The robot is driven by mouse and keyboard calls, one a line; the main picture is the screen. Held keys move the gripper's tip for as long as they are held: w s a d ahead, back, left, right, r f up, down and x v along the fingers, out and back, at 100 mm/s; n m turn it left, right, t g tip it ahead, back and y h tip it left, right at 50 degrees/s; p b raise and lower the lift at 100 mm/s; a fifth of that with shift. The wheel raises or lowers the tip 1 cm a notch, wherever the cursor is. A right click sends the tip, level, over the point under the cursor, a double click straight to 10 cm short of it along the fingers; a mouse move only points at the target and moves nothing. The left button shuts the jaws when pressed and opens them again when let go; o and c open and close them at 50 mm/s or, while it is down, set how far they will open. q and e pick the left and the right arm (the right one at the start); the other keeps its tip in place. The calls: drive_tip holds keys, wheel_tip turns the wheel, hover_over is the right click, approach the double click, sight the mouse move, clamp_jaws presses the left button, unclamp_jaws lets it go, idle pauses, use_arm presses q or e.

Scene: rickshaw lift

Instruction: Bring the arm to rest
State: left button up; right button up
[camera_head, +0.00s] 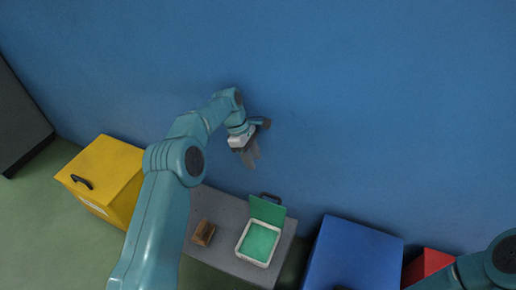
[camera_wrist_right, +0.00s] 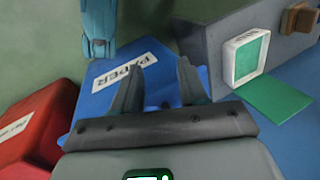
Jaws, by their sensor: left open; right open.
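My left arm reaches in from the lower left of the head view. Its gripper (camera_head: 253,159) hangs open and empty above the far side of the grey bench (camera_head: 221,207), in front of the blue wall. My right arm (camera_head: 486,270) shows only at the lower right corner of the head view, with its gripper out of that picture. In the right wrist view my right gripper (camera_wrist_right: 160,62) is open with nothing between its fingers. Behind them is a blue box (camera_wrist_right: 104,102) with a PAPER label; I cannot tell the distance.
The bench bears a white-rimmed green container (camera_head: 241,251) with a green lid (camera_head: 267,210) raised, and a brown wooden block (camera_head: 203,233). A yellow box (camera_head: 112,168) stands left, blue (camera_head: 355,257) and red (camera_head: 428,265) boxes right. A dark cabinet (camera_head: 20,118) is far left.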

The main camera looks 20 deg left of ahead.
use_arm(q)
drive_tip(key=s+d+f+m+g, duration=0.2)
drive_tip(key=s+d+f, duration=0.3)
drive_tip(key=s, duration=0.4)
drive_tip(key=s+d+f+m+g, duration=0.1)
drive_tip(key=s+d+f+m, duration=0.15)
drive_tip(key=s+f, duration=0.55)
drive_tip(key=s+d+f+m+t, duration=0.15)
drive_tip(key=s+m, duration=0.25)
drive_tip(key=s, duration=0.5)
drive_tip(key=s+d+f+m+t, duration=0.1)
drive_tip(key=s+d+m, duration=0.25)
drive_tip(key=s, duration=0.65)
drive_tip(key=w+r+m+t+p, duration=0.1)
drive_tip(key=r+m+p, duration=0.1)
drive_tip(key=r+p, duration=1)
drive_tip(key=w+r+m+p, duration=0.1)
drive_tip(key=w+r+p, duration=0.1)
drive_tip(key=r+p, duration=1)
drive_tip(key=shift+a+r+m+t+y+p, duration=0.15)
drive_tip(key=shift+a+m+t+y+p, duration=0.15)
drive_tip(key=shift+a+m+t+p, duration=0.1)
